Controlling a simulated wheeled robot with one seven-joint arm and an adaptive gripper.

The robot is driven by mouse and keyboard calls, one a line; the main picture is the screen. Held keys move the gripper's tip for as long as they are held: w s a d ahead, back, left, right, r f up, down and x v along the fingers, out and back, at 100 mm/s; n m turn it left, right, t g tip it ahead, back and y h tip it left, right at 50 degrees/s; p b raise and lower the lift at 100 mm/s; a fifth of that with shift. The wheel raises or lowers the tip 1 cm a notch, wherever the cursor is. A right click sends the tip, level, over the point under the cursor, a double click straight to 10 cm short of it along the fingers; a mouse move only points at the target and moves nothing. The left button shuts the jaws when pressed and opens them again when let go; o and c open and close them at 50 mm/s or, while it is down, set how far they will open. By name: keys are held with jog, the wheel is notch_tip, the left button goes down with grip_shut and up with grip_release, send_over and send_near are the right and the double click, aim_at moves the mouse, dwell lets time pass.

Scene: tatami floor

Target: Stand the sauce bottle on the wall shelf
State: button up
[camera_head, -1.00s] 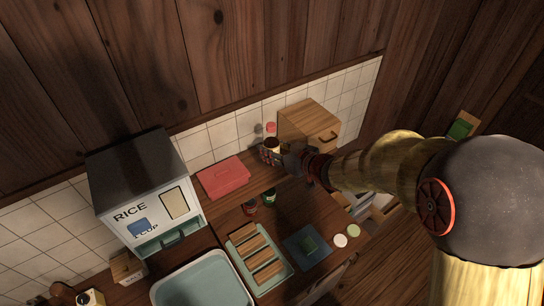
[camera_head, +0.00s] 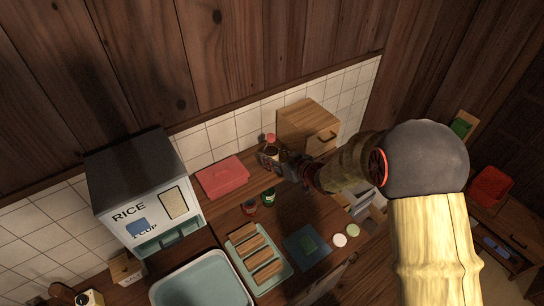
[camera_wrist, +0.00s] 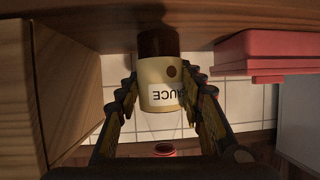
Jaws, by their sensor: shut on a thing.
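The sauce bottle (camera_wrist: 160,92) has a cream body with a SAUCE label and a dark brown lower part. The label reads upside down in the wrist view. My gripper (camera_wrist: 160,98) is shut on its body, with one finger on each side. In the head view the bottle's red cap (camera_head: 270,138) shows above my gripper (camera_head: 277,158), and the bottle looks upright.
A rice dispenser (camera_head: 145,190) stands further left. Below are small jars (camera_head: 269,195) and a tray (camera_head: 285,272).

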jog(key=shift+f, duration=0.2)
jog(key=o, duration=1.3)
jog(key=shift+o, duration=0.6)
jog(key=shift+r, duration=0.2)
